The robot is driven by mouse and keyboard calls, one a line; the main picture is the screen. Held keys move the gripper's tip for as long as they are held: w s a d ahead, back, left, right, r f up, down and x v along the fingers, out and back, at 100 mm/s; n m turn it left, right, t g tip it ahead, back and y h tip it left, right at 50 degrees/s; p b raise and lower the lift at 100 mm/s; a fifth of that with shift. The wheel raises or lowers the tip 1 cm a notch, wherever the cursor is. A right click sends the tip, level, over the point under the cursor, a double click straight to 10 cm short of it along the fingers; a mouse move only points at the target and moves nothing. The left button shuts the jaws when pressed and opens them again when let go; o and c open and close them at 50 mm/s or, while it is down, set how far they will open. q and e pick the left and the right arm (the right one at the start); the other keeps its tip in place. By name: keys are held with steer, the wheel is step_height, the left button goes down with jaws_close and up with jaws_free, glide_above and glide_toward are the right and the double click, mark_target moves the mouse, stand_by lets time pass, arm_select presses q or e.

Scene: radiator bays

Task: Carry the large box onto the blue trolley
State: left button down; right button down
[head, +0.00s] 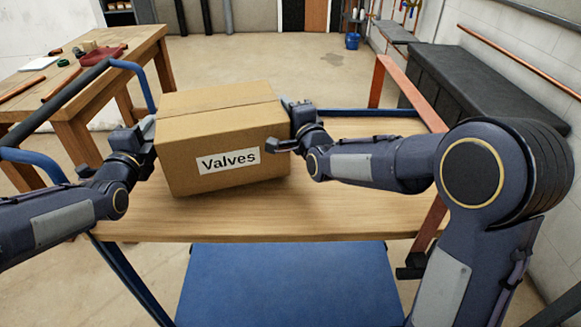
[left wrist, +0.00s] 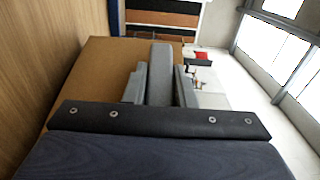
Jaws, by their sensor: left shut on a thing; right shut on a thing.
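The large box (head: 222,135) is brown cardboard with a white "Valves" label on its front. It is over the wooden top of the blue-framed trolley (head: 330,215), slightly turned; I cannot tell whether its base touches the wood. My left gripper (head: 147,130) is shut on the box's left side. My right gripper (head: 293,110) is shut on its right side. In the left wrist view the box (left wrist: 92,70) shows behind my left gripper's fingers (left wrist: 160,78), with wood (left wrist: 35,50) along the left. The exact grip contacts are partly hidden.
Blue tube rails (head: 70,95) stand at the left, and a red-orange frame (head: 408,92) at the right. A blue panel (head: 285,285) lies below the wooden top. A workbench (head: 105,75) with tools stands at the left, a dark bench (head: 480,95) at the right. Floor behind is mostly clear.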

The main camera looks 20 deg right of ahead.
arm_select(q)
steer(key=shift+f+b, duration=0.5)
steer(key=shift+f, duration=0.1)
arm_select(e)
steer(key=shift+f, duration=0.65)
arm_select(q)
steer(key=c, duration=1.6)
jaws_free()
steer(key=shift+f, duration=0.15)
arm_select(e)
steer(key=c, duration=1.6)
jaws_free()
steer(key=shift+f, duration=0.1)
arm_select(q)
steer(key=o, duration=0.4)
arm_select(e)
steer(key=o, duration=0.4)
arm_select(q)
steer(key=o, duration=0.8)
step_height(320, 180, up, 10)
steer(key=shift+r, duration=0.2)
arm_select(e)
steer(key=shift+o, duration=0.4)
